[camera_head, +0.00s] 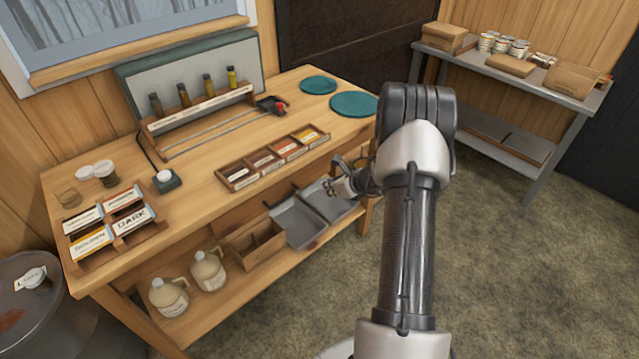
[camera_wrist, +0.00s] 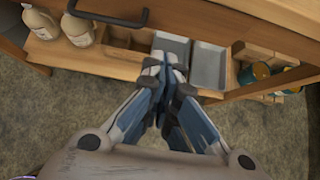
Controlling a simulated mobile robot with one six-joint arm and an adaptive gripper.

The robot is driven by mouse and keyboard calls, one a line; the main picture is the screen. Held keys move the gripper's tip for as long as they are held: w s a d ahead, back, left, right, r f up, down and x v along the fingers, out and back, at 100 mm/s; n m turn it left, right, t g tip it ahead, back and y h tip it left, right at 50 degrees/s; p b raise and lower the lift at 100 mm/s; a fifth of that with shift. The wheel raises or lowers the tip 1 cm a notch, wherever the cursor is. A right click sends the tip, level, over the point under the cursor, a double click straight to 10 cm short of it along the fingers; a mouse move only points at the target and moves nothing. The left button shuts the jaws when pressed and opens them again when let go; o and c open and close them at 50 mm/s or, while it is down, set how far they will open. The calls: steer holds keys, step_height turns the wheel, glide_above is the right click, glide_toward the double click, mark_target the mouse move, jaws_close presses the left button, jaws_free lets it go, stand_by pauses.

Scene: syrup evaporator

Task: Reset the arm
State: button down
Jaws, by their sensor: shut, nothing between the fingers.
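My gripper (camera_head: 343,188) shows in the head view just off the front edge of the wooden workbench (camera_head: 195,215), near its right end. It is partly hidden behind my own arm. In the wrist view my gripper (camera_wrist: 170,66) has its fingers together, with nothing between them. Its tips overlap the grey metal trays (camera_wrist: 208,66) on the lower shelf in that view; I cannot tell whether they touch.
The bench top holds a sample rack (camera_head: 200,106), a label box (camera_head: 272,160), grade cards (camera_head: 130,220) and teal discs (camera_head: 353,104). Jugs (camera_head: 208,270) stand on the lower shelf. A grey side table (camera_head: 480,62) stands back right. The carpet (camera_head: 520,270) is clear.

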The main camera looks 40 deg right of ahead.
steer(key=shift+s+r, duration=0.1)
steer(key=shift+r, duration=0.05)
steer(key=w+a+r+n+y, duration=0.1)
steer(key=a+r+n+y, duration=0.2)
steer(key=a+r+n, duration=0.9)
steer(key=s+a+r+n+g+y, duration=0.1)
steer(key=s+a+r+n+g, duration=0.15)
steer(key=a+r, duration=0.45)
steer(key=s+a+r+n+g, duration=0.1)
steer(key=s+a+r+n, duration=0.25)
steer(key=a, duration=0.45)
steer(key=s+a+r+n+g+h, duration=0.1)
steer(key=s+a+r+n, duration=0.4)
steer(key=s+a+n, duration=0.45)
steer(key=s+d+n+h, duration=0.3)
steer(key=s+n, duration=0.4)
steer(key=s, duration=0.9)
steer(key=shift+d+r+h, duration=0.15)
steer(key=shift+r+h, duration=0.15)
steer(key=shift+h, duration=0.1)
